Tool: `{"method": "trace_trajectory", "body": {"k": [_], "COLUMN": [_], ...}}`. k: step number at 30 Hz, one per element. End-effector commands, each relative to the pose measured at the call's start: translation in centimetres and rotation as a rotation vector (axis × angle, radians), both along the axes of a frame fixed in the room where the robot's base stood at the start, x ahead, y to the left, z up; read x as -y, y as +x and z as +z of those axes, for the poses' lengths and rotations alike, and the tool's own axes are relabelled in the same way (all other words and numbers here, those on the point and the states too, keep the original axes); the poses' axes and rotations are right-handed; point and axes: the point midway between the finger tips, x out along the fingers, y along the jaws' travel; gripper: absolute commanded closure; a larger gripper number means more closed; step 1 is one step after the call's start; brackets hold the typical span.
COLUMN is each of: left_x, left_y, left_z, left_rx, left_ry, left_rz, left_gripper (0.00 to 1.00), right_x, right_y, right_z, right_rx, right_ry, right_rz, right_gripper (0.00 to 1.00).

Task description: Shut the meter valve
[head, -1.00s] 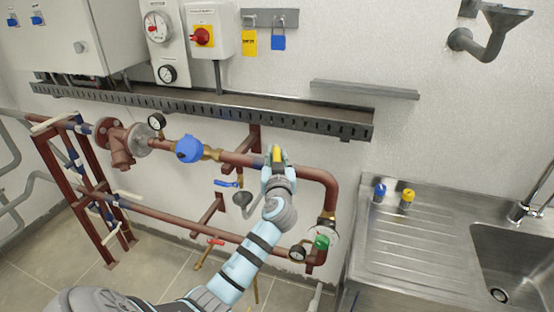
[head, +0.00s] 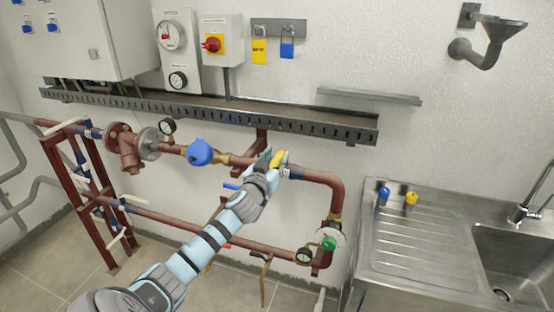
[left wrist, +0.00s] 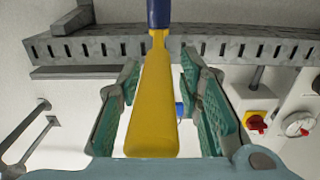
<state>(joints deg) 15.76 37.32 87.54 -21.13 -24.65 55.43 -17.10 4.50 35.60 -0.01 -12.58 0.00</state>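A yellow lever handle (head: 280,158), which I take as the meter valve's, is at the upper brown pipe, to the right of the round blue meter (head: 200,152). My left gripper (head: 270,162) is at this handle and hides part of it and the valve body. In the left wrist view the yellow handle (left wrist: 153,105) lies between the two teal finger pads, with gaps on both sides. A dark blue part (left wrist: 158,13) shows beyond its narrow end. The left gripper (left wrist: 160,100) is open around the handle. My right gripper is out of view.
A perforated cable tray (head: 215,112) runs along the wall above the pipe. A lower pipe (head: 185,222) and a green knob (head: 328,243) are below. The steel sink unit (head: 400,245) stands at right. A pressure gauge (head: 167,127) is left of the meter.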

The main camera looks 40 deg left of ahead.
Motion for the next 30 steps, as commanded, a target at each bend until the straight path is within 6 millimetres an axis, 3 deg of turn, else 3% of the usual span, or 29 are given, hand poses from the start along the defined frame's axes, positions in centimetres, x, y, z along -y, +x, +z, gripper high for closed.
{"method": "trace_trajectory", "body": {"k": [11, 24, 30], "left_x": [0.3, 4.2, 4.7], "left_y": [-0.4, -10.0, -11.0], "left_z": [-0.2, -0.3, -0.2], "left_rx": [-0.003, -0.005, -0.001], "left_ry": [0.000, 0.000, -0.004], "left_rz": [-0.001, -0.003, -0.002], "left_gripper": [0.59, 0.59, 0.59], "right_x": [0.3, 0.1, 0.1], "right_y": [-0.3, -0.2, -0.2], "right_z": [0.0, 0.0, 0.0], "right_rx": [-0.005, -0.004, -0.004], "right_ry": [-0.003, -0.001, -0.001], "right_rz": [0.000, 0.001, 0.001], "right_gripper": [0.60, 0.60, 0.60]}}
